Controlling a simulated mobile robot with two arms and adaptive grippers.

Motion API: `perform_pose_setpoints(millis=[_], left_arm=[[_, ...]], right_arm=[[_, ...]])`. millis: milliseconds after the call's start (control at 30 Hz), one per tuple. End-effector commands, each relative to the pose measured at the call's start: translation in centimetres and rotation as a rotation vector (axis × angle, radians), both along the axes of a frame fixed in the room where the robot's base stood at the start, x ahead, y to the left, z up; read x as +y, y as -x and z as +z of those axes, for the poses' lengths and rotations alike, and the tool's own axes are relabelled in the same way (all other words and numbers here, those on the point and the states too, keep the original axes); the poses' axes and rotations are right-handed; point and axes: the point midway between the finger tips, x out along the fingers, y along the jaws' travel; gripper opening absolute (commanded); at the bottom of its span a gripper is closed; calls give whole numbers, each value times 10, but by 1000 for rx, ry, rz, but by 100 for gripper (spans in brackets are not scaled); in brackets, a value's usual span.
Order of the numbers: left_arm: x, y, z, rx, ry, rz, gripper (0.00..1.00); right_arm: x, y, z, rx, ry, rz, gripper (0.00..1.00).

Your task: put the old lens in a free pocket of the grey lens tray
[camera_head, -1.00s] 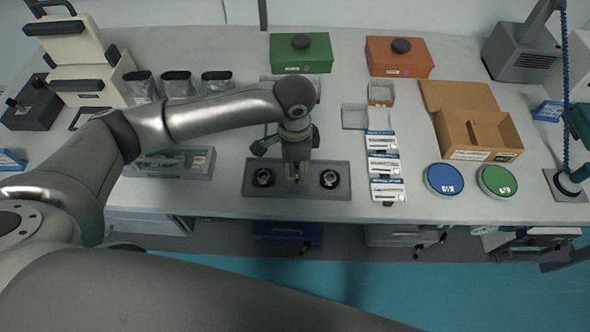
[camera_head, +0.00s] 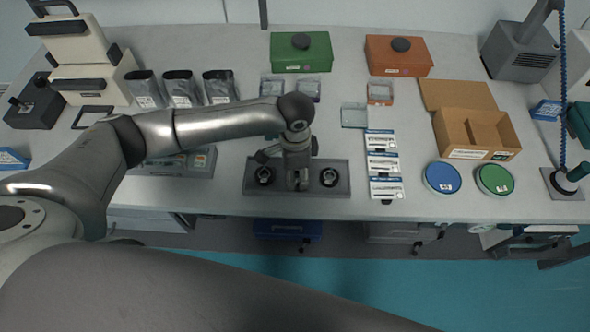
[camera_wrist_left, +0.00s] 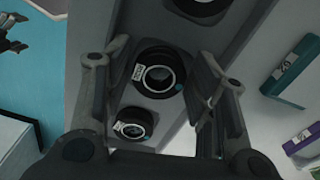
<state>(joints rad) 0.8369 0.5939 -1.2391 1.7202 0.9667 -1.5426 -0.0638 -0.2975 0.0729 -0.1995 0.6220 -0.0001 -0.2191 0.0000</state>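The grey lens tray (camera_head: 343,165) lies near the front edge of the table. Black round lenses sit at its left end (camera_head: 265,175) and right end (camera_head: 329,177). My left gripper (camera_head: 298,180) points down over the tray's middle. In the left wrist view, the left gripper (camera_wrist_left: 160,72) has its fingers spread on either side of a black labelled lens (camera_wrist_left: 159,76), with a narrow gap beside it. That lens looks seated in or just above the middle pocket; I cannot tell which. Two other lenses (camera_wrist_left: 133,124) (camera_wrist_left: 204,7) flank it. My right gripper is out of view.
Another grey case (camera_head: 203,163) lies left of the tray. Labelled white packs (camera_head: 383,165) lie close on its right, then blue (camera_head: 442,178) and green (camera_head: 495,179) round tins and a cardboard box (camera_head: 476,134). Green (camera_head: 300,60) and orange (camera_head: 397,63) boxes stand at the back.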

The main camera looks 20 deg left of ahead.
Motion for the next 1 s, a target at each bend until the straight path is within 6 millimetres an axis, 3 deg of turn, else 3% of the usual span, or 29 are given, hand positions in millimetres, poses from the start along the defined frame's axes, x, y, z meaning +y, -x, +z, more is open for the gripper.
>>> perform_pose_setpoints(millis=[267,700,1000], left_arm=[[0,-1,7,-3,1,1,52],[-1,-1,92,-5,2,0,52],[0,0,122,0,0,0,52]], right_arm=[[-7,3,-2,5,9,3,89],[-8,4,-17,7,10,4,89],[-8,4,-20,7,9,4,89]])
